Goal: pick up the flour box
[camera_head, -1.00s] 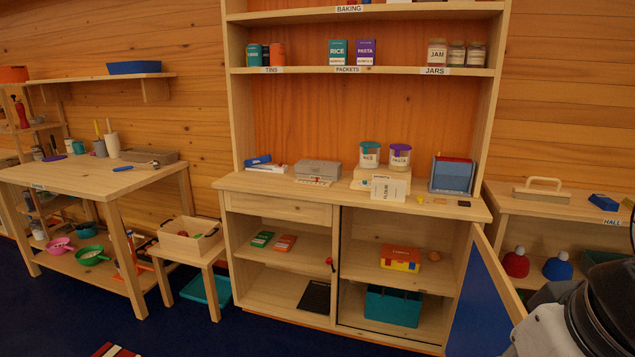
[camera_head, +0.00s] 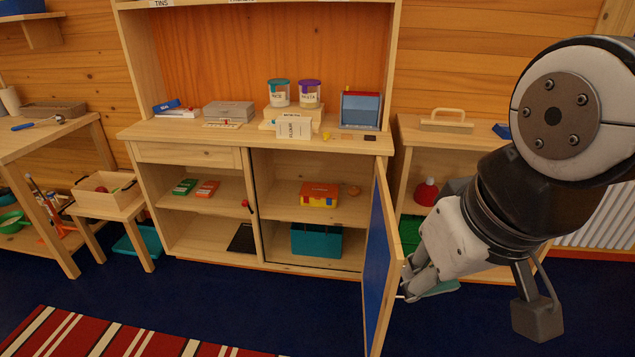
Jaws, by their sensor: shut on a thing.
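The flour box (camera_head: 293,129), pale with dark lettering that is hard to read from here, stands on the cupboard counter. It is in front of the low wooden block that bears the two jars. My gripper (camera_head: 406,292) is low at the right, far from the box, at the outer edge of the open blue cupboard door (camera_head: 378,265). Its fingers are shut there on the door, seemingly at its handle; the exact contact is small and partly hidden.
The jars (camera_head: 279,94) stand right behind the box, and a blue-red holder (camera_head: 360,109) is to its right. A grey case (camera_head: 229,111) is to its left. The open door juts out in front of the cupboard. A striped rug (camera_head: 120,335) lies on the floor.

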